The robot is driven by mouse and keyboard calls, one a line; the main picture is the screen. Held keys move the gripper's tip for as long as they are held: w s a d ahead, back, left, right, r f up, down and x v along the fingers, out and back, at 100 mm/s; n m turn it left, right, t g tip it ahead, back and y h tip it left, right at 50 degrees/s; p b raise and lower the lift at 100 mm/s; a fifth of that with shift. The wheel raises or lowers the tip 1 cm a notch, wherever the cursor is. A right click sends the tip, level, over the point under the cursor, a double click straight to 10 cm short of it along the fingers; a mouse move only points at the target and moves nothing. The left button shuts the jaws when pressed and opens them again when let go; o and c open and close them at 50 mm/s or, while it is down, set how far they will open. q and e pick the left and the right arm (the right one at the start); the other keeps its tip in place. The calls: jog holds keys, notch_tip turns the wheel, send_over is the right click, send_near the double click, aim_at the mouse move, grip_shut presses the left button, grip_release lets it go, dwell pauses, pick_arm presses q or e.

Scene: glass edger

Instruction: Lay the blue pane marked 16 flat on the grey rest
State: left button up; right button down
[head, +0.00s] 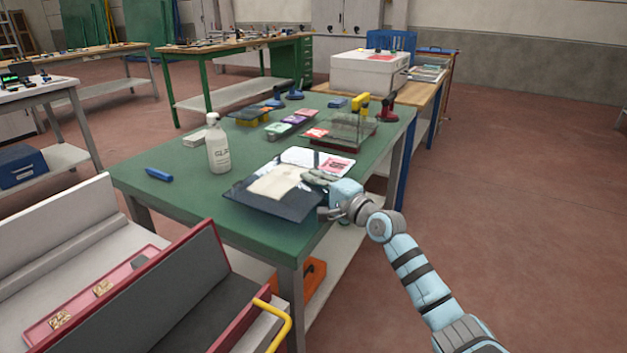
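I cannot make out a blue pane with the mark 16, and no number on any pane is legible. I cannot single out a grey rest for certain. A dark grey flat sheet or board (247,200) lies near the front of the green table (190,178), with a cream cloth (277,182) on it. My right gripper (328,212) is low at the right edge of this board. Its fingers are small and partly hidden, so I cannot tell whether it is open, shut or touching the board. My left gripper is not in view.
A white spray bottle (219,152) and a blue marker (159,175) stand and lie left of the board. A rack with clear panes (345,131) is behind. An open red case (170,300) is at front left.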

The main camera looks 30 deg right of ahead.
jog(key=c, duration=1.7)
grip_release()
jog(key=shift+f, duration=0.1)
jog(key=s, duration=0.5)
jog(key=s+d, duration=0.1)
jog(key=s, duration=0.1)
jog(key=shift+s, duration=0.3)
